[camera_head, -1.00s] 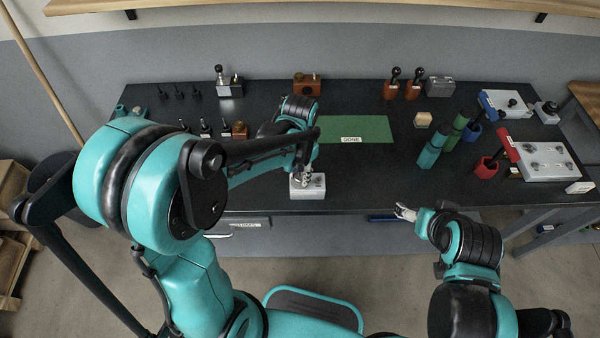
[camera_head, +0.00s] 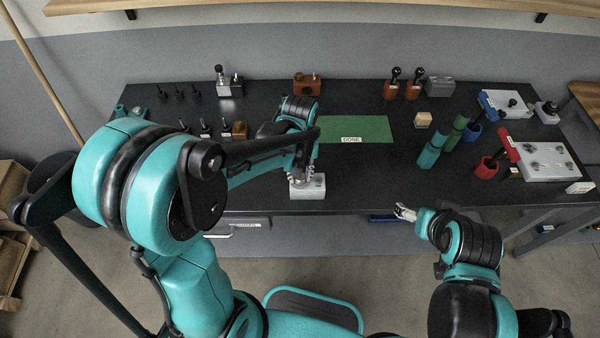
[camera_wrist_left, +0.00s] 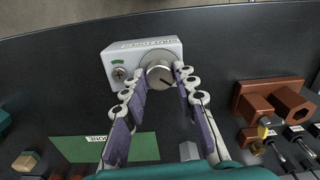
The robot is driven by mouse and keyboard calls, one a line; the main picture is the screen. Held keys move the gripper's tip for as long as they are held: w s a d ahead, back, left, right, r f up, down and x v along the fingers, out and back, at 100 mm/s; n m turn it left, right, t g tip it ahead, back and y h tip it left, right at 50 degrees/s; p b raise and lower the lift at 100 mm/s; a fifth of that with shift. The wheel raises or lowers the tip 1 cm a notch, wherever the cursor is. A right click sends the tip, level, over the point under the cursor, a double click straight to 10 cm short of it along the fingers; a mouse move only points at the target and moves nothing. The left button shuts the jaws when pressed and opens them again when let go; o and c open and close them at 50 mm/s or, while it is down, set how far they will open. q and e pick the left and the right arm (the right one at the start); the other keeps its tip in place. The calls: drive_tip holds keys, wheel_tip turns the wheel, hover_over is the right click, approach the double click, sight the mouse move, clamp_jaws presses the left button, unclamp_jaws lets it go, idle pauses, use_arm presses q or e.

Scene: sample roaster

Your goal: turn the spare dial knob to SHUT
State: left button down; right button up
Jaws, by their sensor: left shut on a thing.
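The spare dial is a pale grey block (camera_head: 307,188) near the front edge of the dark table. In the left wrist view, the block (camera_wrist_left: 120,62) carries a round metal knob (camera_wrist_left: 159,73) with a dark pointer line. A label on the block is too small and tilted to read. My left gripper (camera_head: 302,174) comes down on the block from above. In the left wrist view its fingers (camera_wrist_left: 161,83) close around the knob from both sides. My right gripper (camera_head: 405,213) is off the table's front edge, away from the dial; its finger gap is too small to judge.
A green mat (camera_head: 358,129) labelled DONE lies behind and right of the dial. Teal and green blocks (camera_head: 430,153), a red holder (camera_head: 487,167) and a grey plate (camera_head: 545,161) stand at the right. Bare table lies right of the dial.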

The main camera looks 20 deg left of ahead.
use_arm(q)
drive_tip(key=shift+n, duration=0.8)
drive_tip(key=c, duration=1.2)
unclamp_jaws()
wheel_tip(320, 180, up, 12)
drive_tip(key=shift+r, duration=0.1)
